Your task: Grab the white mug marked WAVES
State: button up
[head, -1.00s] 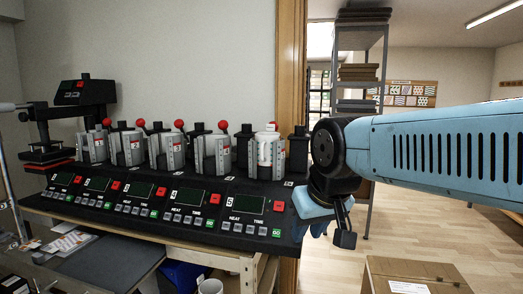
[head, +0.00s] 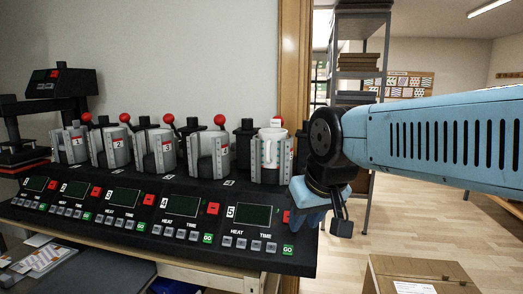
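A white mug (head: 271,149) stands upright in the press station numbered 5, at the right end of the row. Its handle faces me, and small greenish marks show on it. I cannot read any word on it. My gripper (head: 341,226) hangs to the right of station 5, apart from the mug, pointing down beside the press's right end. Its dark fingertips are small and seen from the side, so I cannot tell whether they are open. No mug shows in my gripper.
The long black mug press (head: 150,215) has several numbered stations with red-knobbed levers. A separate heat press (head: 50,100) stands at the left. A cardboard box (head: 420,272) sits at the lower right. A metal shelf (head: 362,70) stands behind my arm. Open wooden floor lies to the right.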

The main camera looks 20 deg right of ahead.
aim_at(270, 138)
jog(key=z, duration=0.55)
jog(key=k, duration=1.7)
jog(key=u, duration=0.75)
jog(key=i, duration=1)
jog(key=z, duration=0.1)
